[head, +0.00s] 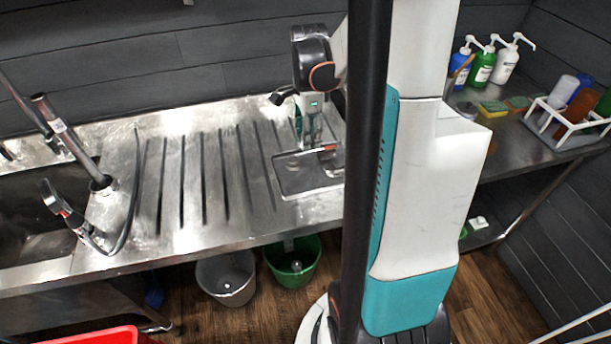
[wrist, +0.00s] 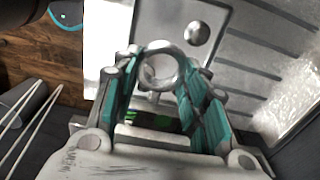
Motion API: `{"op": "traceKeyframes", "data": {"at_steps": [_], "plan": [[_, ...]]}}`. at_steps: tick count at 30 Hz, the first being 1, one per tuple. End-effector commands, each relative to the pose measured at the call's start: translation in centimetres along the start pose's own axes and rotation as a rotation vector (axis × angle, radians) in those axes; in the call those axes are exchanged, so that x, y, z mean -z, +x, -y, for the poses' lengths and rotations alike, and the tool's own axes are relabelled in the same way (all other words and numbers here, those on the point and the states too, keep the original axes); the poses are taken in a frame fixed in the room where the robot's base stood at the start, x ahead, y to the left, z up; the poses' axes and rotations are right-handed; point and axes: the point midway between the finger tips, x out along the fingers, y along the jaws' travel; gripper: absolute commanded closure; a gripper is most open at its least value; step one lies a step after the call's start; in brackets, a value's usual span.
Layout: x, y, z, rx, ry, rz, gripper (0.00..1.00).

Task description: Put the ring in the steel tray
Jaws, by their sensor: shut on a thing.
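The steel tray (head: 312,184) is a shallow rectangular tray on the ribbed drainboard, near its right end in the head view. My gripper (head: 312,143) points down over the tray. In the wrist view, the teal-padded fingers of my gripper (wrist: 172,82) are shut on a shiny metal ring (wrist: 158,47), which sits between the fingertips. The tray (wrist: 160,18) shows behind the ring in the wrist view. A round steel knob or ball (wrist: 197,32) shows on the tray's surface. I cannot tell the gap between ring and tray.
The grooved drainboard (head: 214,185) left of the tray is clear. A sink with a tap (head: 75,140) is at far left. Pump bottles (head: 482,66), sponges and a white caddy (head: 567,130) stand on the right counter. Grey (head: 226,280) and green (head: 292,265) buckets are below.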

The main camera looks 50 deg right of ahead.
Motion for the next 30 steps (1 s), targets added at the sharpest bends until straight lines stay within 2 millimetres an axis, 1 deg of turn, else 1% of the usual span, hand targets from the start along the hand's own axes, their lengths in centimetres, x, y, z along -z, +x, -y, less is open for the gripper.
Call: {"op": "traceKeyframes", "data": {"at_steps": [1, 3, 9, 12, 15, 20, 23, 27, 30], "plan": [[0.0, 1.8, 0.0, 0.0, 0.0, 0.0, 0.89], [0.0, 3.5, 0.1, 0.0, 0.0, 0.0, 0.89], [0.0, 8.1, 0.1, 0.0, -0.001, 0.0, 0.89], [0.0, 9.8, 0.0, 0.0, -0.001, 0.0, 0.89], [0.0, 10.6, 0.0, 0.0, -0.001, 0.0, 0.89], [0.0, 11.4, 0.0, 0.0, -0.001, 0.0, 0.89], [0.0, 12.6, 0.0, 0.0, -0.001, 0.0, 0.89], [0.0, 14.7, 0.1, 0.0, -0.001, 0.0, 0.89], [0.0, 15.2, 0.0, 0.0, -0.001, 0.0, 0.89]]}}
